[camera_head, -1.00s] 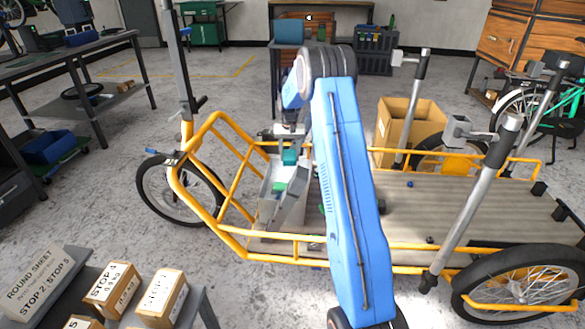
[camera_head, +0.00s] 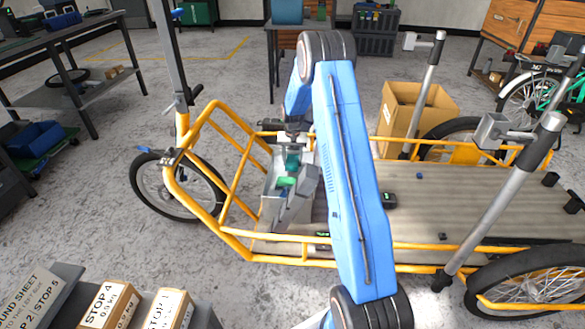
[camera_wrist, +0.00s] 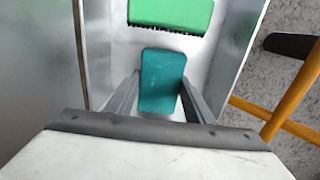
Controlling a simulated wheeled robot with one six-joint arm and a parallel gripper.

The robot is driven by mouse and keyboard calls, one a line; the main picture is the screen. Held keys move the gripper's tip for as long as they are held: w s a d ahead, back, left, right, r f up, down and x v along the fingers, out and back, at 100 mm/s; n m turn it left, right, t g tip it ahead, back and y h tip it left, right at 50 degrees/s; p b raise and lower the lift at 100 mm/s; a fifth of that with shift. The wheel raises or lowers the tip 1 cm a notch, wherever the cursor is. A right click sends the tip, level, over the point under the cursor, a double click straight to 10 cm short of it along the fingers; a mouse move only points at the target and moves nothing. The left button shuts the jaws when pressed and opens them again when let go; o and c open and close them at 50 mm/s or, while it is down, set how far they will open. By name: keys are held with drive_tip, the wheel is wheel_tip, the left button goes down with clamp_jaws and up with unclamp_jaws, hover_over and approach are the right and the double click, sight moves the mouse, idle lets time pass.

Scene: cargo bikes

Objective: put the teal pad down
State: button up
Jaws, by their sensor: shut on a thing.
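The teal pad (camera_wrist: 162,82) is held between the two fingers of my gripper (camera_wrist: 160,98), shut on it. In the wrist view it hangs over the inside of a grey metal tray (camera_wrist: 98,45). In the head view the teal pad (camera_head: 293,160) shows small under my gripper (camera_head: 293,150), above the tray (camera_head: 270,205) at the front of the yellow cargo bike. I cannot tell whether the pad touches the tray floor.
A green brush-like block (camera_wrist: 170,14) with dark bristles lies in the tray just beyond the pad. The bike's wooden deck (camera_head: 430,205) is mostly clear; a cardboard box (camera_head: 400,118) stands behind it. Labelled boxes (camera_head: 108,302) stand at the lower left. Yellow rails (camera_head: 235,235) border the tray.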

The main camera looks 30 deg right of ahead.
drive_tip(key=shift+f, duration=2)
drive_tip(key=o, duration=1)
